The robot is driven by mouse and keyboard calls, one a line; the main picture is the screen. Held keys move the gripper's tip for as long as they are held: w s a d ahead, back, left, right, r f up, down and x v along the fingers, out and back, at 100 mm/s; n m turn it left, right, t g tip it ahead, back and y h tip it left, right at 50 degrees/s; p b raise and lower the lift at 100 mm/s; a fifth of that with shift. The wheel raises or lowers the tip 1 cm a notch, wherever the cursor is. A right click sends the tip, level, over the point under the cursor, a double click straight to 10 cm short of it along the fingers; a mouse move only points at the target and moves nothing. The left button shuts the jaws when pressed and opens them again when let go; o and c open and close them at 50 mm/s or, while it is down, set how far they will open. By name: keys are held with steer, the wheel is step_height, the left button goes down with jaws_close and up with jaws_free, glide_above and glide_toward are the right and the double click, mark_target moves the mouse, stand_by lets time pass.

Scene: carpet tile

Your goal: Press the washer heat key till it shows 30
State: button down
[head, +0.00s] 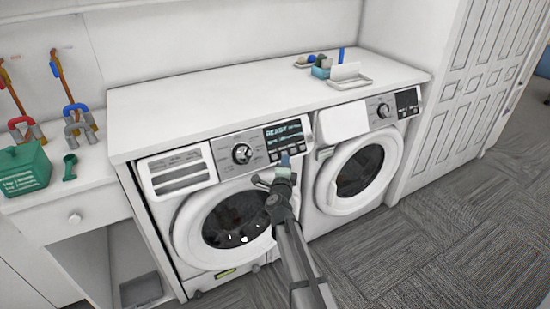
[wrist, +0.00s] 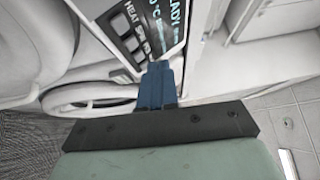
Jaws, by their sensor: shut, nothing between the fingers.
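The washer (head: 222,205) is the left of two front-loading machines under a white counter. Its dark display (head: 284,137) reads READY. In the wrist view the display (wrist: 168,22) is turned on its side, and a temperature line ending in "0 °C" shows; its full number cannot be read. The HEAT label (wrist: 131,14) is beside a row of keys below the display. My gripper (head: 286,160) is shut and empty at the key row. Its blue fingertips (wrist: 158,66) cover part of the panel, and whether they touch a key cannot be told.
A second machine (head: 357,165) stands to the right. The counter (head: 220,92) above holds a tray (head: 350,83) and small items. The carpet floor (head: 440,225) in front is clear.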

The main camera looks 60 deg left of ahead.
steer(key=shift+a+f, duration=0.35)
steer(key=shift+a, duration=0.4)
steer(key=shift+a+f, duration=0.4)
steer(key=shift+a, duration=0.35)
steer(key=shift+a+f, duration=0.35)
steer(key=shift+a, duration=0.4)
steer(key=shift+a+f, duration=0.1)
steer(key=shift+a, duration=0.05)
steer(key=shift+a+f, duration=0.1)
steer(key=shift+a, duration=0.1)
stand_by(0.3)
steer(key=shift+a+f, duration=0.15)
steer(key=shift+a, duration=0.2)
stand_by(0.8)
steer(key=shift+d, duration=0.1)
steer(key=shift+d+r, duration=0.35)
steer(key=shift+d, duration=0.25)
stand_by(0.4)
steer(key=shift+d+r, duration=0.4)
steer(key=shift+d, duration=0.35)
steer(key=shift+d+r, duration=0.35)
steer(key=shift+d, duration=0.4)
steer(key=shift+d+r, duration=0.4)
steer(key=shift+d, duration=0.35)
stand_by(0.6)
